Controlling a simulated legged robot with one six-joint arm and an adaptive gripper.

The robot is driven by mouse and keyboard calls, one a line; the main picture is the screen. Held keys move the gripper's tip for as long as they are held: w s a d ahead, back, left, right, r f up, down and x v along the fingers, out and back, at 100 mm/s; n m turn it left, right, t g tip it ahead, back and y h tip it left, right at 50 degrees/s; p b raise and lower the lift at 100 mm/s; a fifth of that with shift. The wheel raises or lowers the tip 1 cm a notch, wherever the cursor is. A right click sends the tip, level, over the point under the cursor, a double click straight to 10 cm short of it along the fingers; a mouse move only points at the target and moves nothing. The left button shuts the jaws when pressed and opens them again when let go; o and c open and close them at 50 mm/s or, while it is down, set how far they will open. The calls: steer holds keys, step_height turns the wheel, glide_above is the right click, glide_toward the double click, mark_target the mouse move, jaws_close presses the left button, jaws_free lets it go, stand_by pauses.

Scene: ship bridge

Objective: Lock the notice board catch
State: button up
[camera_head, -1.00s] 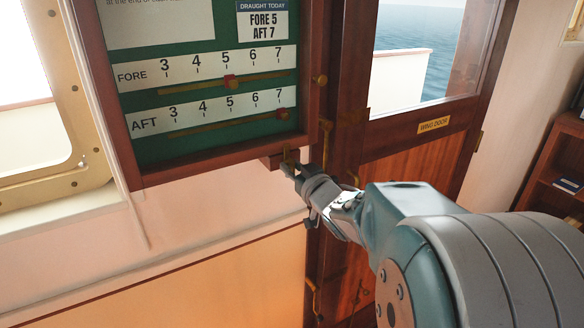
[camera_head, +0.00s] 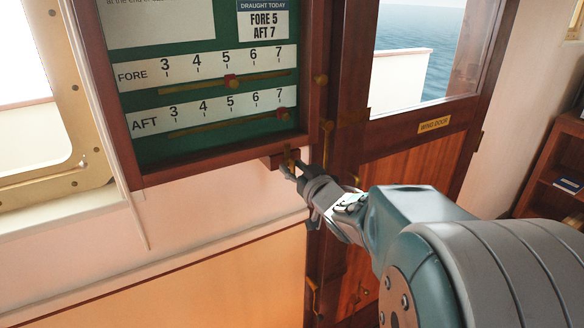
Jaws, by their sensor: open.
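The notice board (camera_head: 215,143) has a wooden frame and a green face with FORE and AFT scales. Its brass catch (camera_head: 292,155) sits on a small wooden block (camera_head: 272,162) under the frame's lower right corner. My gripper (camera_head: 292,170) is open, with its fingertips right at the catch and partly over its lower part. I cannot tell whether the fingers touch the catch, nor exactly how the catch is turned.
The wing door (camera_head: 405,165) with brass fittings is close to the right of my gripper. The wall (camera_head: 220,215) below the board is clear. A bookshelf (camera_head: 560,165) stands at the far right.

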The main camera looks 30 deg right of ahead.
steer(key=s, duration=1.1)
steer(key=shift+s+d, duration=0.15)
steer(key=s+a+f+g, duration=0.3)
steer(key=s+a+g, duration=0.3)
steer(key=s+a, duration=0.1)
steer(key=s+a+f+g, duration=0.4)
steer(key=s+a+g, duration=0.2)
steer(key=a, duration=0.2)
steer(key=shift+s+h, duration=0.3)
steer(key=shift+s, duration=0.05)
steer(key=shift+f, duration=0.1)
